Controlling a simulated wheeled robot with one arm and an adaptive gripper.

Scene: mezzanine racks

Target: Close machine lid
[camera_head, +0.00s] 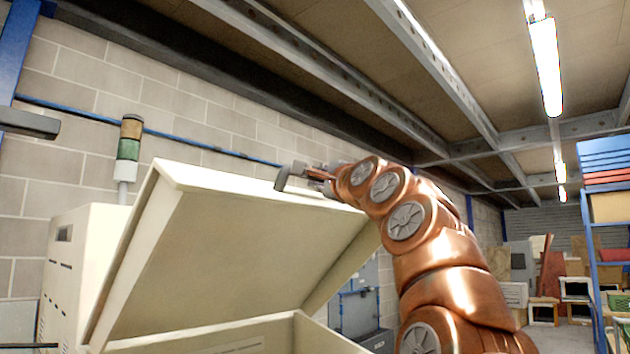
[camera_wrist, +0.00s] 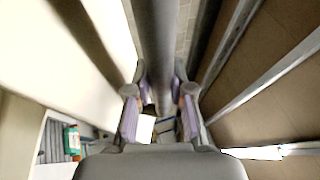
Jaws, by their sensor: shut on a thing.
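The cream machine lid (camera_head: 240,245) stands open and tilted up over the machine body (camera_head: 310,338), with its hollow underside facing me. A grey handle (camera_head: 283,179) sits at the lid's raised top edge. My gripper (camera_head: 315,174) is at this handle, reached by my copper arm from the right. In the wrist view, a grey bar (camera_wrist: 155,40), which looks like the handle, runs between the two fingers of my gripper (camera_wrist: 160,95), and they are shut on it. The exact finger contact is small in the head view and partly hidden by my arm.
A signal tower (camera_head: 129,148) with amber and green segments stands on a cream cabinet (camera_head: 75,260) at the left. Ceiling beams (camera_head: 440,70) run overhead. A blue rack (camera_head: 590,230) and stacked goods stand at the far right. Open floor shows before them.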

